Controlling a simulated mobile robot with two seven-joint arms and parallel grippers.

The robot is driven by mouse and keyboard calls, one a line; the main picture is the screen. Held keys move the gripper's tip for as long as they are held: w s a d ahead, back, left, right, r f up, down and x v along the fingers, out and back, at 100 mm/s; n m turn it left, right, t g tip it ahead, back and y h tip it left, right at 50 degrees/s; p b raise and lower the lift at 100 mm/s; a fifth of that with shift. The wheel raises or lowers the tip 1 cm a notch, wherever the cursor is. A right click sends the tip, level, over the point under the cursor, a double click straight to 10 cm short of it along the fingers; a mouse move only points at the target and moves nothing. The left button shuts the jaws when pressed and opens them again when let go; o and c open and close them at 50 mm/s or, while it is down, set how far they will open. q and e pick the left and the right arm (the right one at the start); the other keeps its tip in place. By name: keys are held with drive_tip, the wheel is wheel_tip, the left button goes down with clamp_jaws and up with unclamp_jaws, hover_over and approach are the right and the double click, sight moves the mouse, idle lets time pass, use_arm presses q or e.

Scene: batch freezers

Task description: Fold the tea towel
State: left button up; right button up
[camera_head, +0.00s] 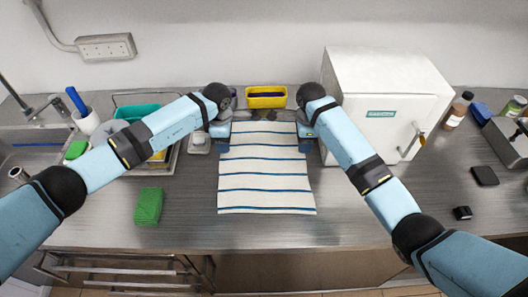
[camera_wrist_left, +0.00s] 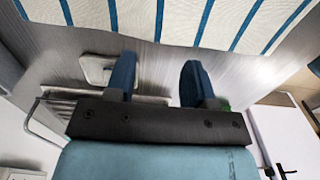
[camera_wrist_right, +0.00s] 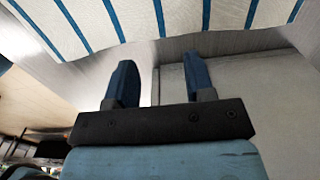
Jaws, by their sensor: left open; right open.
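The tea towel (camera_head: 265,178) is white with dark blue stripes and lies spread flat on the steel counter, its near edge towards the counter front. It also shows along the top of the left wrist view (camera_wrist_left: 190,18) and the right wrist view (camera_wrist_right: 135,22). My left gripper (camera_head: 222,140) is at the towel's far left corner, open and empty; its two blue fingers (camera_wrist_left: 160,80) show apart. My right gripper (camera_head: 304,138) is at the far right corner, open and empty, its fingers (camera_wrist_right: 158,82) apart. The far towel corners are partly hidden by the grippers.
A yellow container (camera_head: 266,101) stands behind the towel. A white box-like freezer (camera_head: 385,90) is close on the right. A green sponge (camera_head: 149,206) lies left of the towel. A dish rack (camera_head: 170,158) and sink (camera_head: 30,150) are further left.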

sight(227, 161)
use_arm(q)
drive_tip(key=f, duration=0.7)
drive_tip(key=shift+s, duration=0.2)
use_arm(e)
drive_tip(key=f, duration=0.7)
drive_tip(key=shift+s, duration=0.2)
use_arm(q)
drive_tip(key=shift+f, duration=0.15)
use_arm(e)
drive_tip(key=shift+f, duration=0.15)
use_arm(q)
drive_tip(key=shift+f, duration=0.2)
use_arm(e)
drive_tip(key=shift+f, duration=0.2)
use_arm(q)
drive_tip(key=shift+r, duration=0.15)
drive_tip(key=shift+c, duration=0.7)
use_arm(e)
drive_tip(key=shift+r, duration=0.15)
drive_tip(key=shift+c, duration=0.7)
use_arm(q)
clamp_jaws()
use_arm(e)
clamp_jaws()
use_arm(q)
drive_tip(key=shift+r, duration=0.1)
use_arm(e)
drive_tip(key=shift+d, duration=0.1)
